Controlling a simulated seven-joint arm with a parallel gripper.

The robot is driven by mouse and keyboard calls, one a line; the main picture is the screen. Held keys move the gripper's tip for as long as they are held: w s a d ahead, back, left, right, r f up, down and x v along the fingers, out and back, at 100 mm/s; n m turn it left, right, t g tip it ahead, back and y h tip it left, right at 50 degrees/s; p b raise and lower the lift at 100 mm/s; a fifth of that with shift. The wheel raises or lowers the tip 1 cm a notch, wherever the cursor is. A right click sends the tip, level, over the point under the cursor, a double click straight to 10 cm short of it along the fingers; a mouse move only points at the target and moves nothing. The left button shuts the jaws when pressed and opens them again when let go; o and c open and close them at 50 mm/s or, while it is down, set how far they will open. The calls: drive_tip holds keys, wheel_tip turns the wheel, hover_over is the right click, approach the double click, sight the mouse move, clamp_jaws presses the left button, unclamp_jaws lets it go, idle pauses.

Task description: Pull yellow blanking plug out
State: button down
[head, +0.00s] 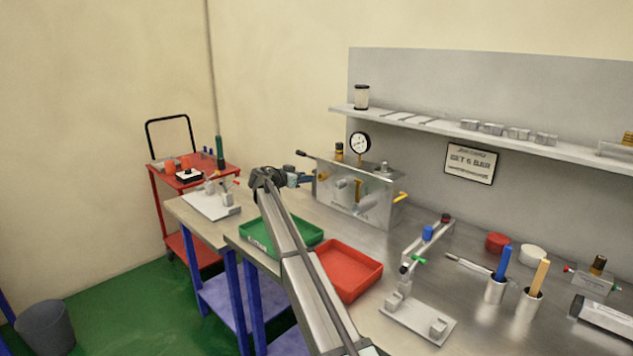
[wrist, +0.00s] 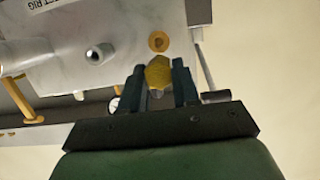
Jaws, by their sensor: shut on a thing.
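The yellow blanking plug (wrist: 158,73) shows in the wrist view between the two dark fingers of my gripper (wrist: 159,80). My gripper is shut on it. The plug is close to the grey face of the test rig (wrist: 60,45), just beside a round brass-coloured port (wrist: 158,42). I cannot tell whether the plug still touches the rig. In the head view my gripper (head: 298,180) is at the left end of the metal test rig (head: 338,208), and the plug is hidden there.
A green tray (head: 313,234) and a red tray (head: 375,272) lie on the bench in front of the rig, partly behind my arm. A pressure gauge (head: 359,144) stands on the rig. Several fittings and two cups are at the right. A red trolley (head: 160,200) stands at the left.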

wheel_tip(320, 180, up, 5)
drive_tip(key=s+a, duration=0.2)
drive_tip(key=shift+s+a, duration=0.15)
drive_tip(key=shift+s, duration=0.05)
idle(0.6)
idle(0.3)
